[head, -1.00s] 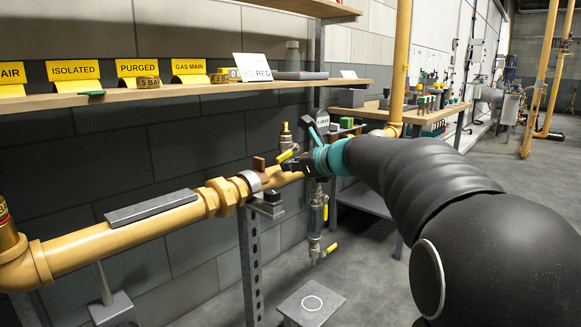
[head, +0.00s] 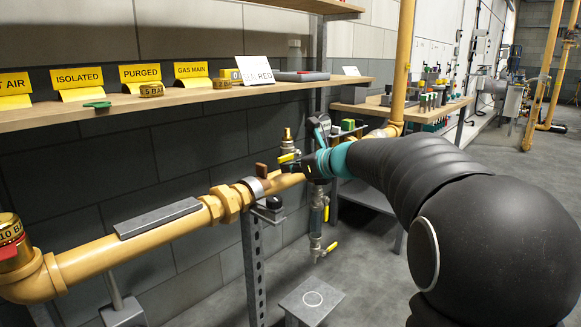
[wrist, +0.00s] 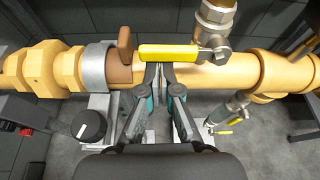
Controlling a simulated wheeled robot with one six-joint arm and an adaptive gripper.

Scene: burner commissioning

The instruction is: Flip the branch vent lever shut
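A yellow lever (wrist: 167,52) sits on a brass and steel valve (wrist: 215,28) on the yellow pipe; it lies roughly along the pipe. It also shows in the head view (head: 288,157), partly beside my gripper. My gripper (wrist: 160,70) has its two fingertips together, just below the lever's middle in the wrist view; I cannot tell whether they touch it. Nothing shows between the fingers. Other yellow levers are on the fittings below the pipe, one low down in the head view (head: 331,247). I cannot tell which lever is the branch vent.
The yellow pipe (head: 140,250) runs along the wall, with a brown lever (wrist: 125,45) by a grey clamp (wrist: 95,66). A black knob (wrist: 88,125) sits below it. A shelf (head: 150,110) with yellow signs is above. A low stand (head: 312,302) is on the floor.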

